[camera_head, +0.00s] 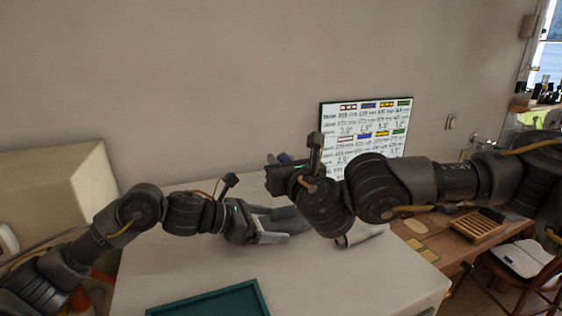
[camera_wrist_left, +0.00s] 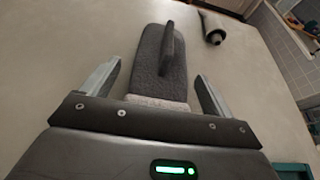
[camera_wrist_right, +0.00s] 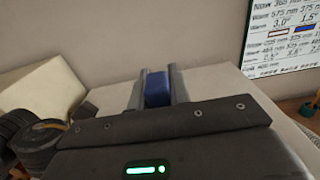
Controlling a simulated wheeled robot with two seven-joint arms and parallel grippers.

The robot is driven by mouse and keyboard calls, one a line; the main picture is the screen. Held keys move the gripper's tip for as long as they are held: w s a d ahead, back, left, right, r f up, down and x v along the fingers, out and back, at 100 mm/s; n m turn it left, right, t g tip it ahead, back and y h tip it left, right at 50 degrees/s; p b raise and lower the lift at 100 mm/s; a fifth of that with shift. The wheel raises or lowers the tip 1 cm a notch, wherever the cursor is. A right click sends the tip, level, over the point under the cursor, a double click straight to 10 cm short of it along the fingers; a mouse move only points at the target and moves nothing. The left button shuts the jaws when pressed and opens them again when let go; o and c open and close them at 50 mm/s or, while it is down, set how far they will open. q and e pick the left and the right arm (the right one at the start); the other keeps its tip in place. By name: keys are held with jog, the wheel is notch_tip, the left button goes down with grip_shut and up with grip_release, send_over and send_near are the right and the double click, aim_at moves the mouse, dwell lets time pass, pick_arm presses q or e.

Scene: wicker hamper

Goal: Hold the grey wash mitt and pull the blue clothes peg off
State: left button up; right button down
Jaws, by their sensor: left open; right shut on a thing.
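The grey wash mitt (camera_wrist_left: 152,72) lies flat on the pale tabletop in the left wrist view, its thumb part standing up and a lighter cuff nearest me. In the head view the mitt (camera_head: 290,217) is partly hidden by my grippers. My left gripper (camera_head: 268,228) is open, with its fingers on either side of the cuff end, apart from it. My right gripper (camera_head: 282,161) is shut on the blue clothes peg (camera_wrist_right: 158,88), held up above the table. No mitt cloth shows at the peg in the right wrist view. No peg shows on the visible mitt.
A teal tray (camera_head: 210,300) lies at the table's front edge. A grey tube-like thing (camera_wrist_left: 213,27) lies beyond the mitt, to the right. A printed board (camera_head: 366,125) stands at the wall. The tabletop left of the mitt is clear.

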pick_arm(q)
notch_tip(320, 180, up, 14)
jog(key=p, duration=0.6)
dwell(0.9)
